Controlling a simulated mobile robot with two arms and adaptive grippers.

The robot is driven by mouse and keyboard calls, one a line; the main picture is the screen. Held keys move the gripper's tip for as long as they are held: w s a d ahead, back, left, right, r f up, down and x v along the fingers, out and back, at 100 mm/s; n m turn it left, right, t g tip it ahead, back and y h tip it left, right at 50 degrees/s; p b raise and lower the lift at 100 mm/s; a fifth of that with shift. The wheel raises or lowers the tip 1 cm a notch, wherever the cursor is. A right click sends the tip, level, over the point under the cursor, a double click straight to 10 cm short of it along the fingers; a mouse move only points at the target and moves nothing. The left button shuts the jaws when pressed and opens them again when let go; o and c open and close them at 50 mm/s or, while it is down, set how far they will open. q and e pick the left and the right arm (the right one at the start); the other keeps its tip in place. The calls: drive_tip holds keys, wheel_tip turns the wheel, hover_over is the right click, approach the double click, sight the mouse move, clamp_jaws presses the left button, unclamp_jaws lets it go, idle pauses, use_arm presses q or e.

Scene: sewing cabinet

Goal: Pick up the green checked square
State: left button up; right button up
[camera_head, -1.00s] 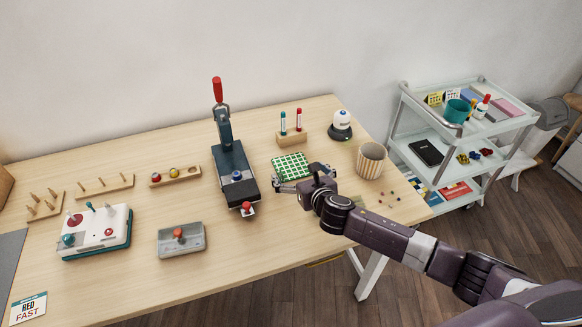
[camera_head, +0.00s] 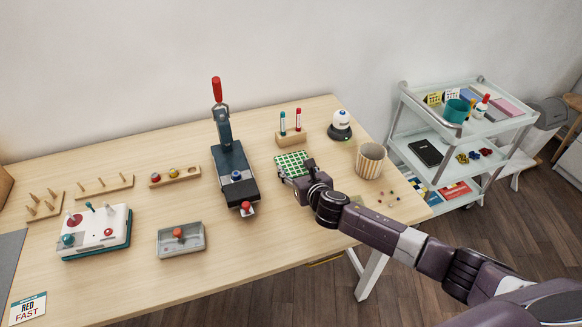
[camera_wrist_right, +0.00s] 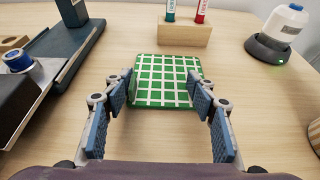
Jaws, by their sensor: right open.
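The green checked square (camera_head: 291,163) lies flat on the table in front of the wooden block with the markers. It also shows in the right wrist view (camera_wrist_right: 166,80). My right gripper (camera_head: 296,176) is at its near side, and its arm hides part of the near edge. In the right wrist view my right gripper (camera_wrist_right: 163,103) is open, with its blue-grey fingers on either side of the square's near part. I cannot tell whether they touch it. My left gripper is not in view.
A wooden block (camera_head: 291,138) with two markers stands behind the square. A dark press (camera_head: 233,172) is to the left. A white and black bottle (camera_head: 341,123) and a striped cup (camera_head: 370,162) are to the right. Small beads (camera_head: 391,198) lie near the cup.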

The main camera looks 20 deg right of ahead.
drive_tip(key=shift+s+d+f, duration=0.1)
drive_tip(key=shift+s+f, duration=0.05)
drive_tip(key=shift+f, duration=0.15)
drive_tip(key=c, duration=0.6)
